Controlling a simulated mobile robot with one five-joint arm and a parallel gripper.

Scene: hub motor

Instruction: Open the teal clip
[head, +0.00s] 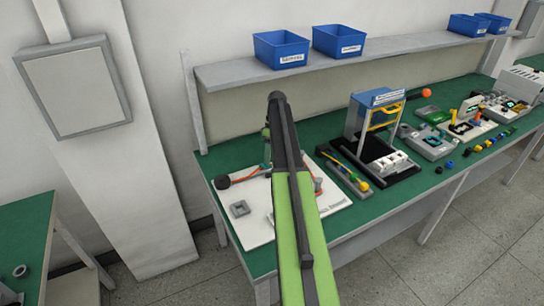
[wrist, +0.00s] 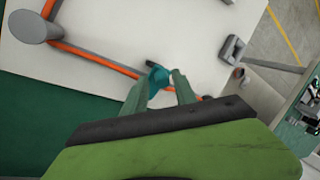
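The teal clip (wrist: 159,77) sits on the orange cable (wrist: 95,58) over the white board in the wrist view. A dark piece shows at its upper left end. My gripper (wrist: 162,80) reaches in from below, with its two pale green fingers apart. The clip shows between the fingertips; I cannot tell whether either finger touches it. In the head view my green and black arm crosses the white board (head: 258,228) and hides much of the area around the clip.
A grey cylinder (wrist: 35,26) stands at the cable's upper left end. A grey square block (wrist: 232,48) is to the right. In the head view, a blue-topped frame (head: 375,110) and other fixtures stand right of the board. Blue bins (head: 281,49) sit on the shelf above.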

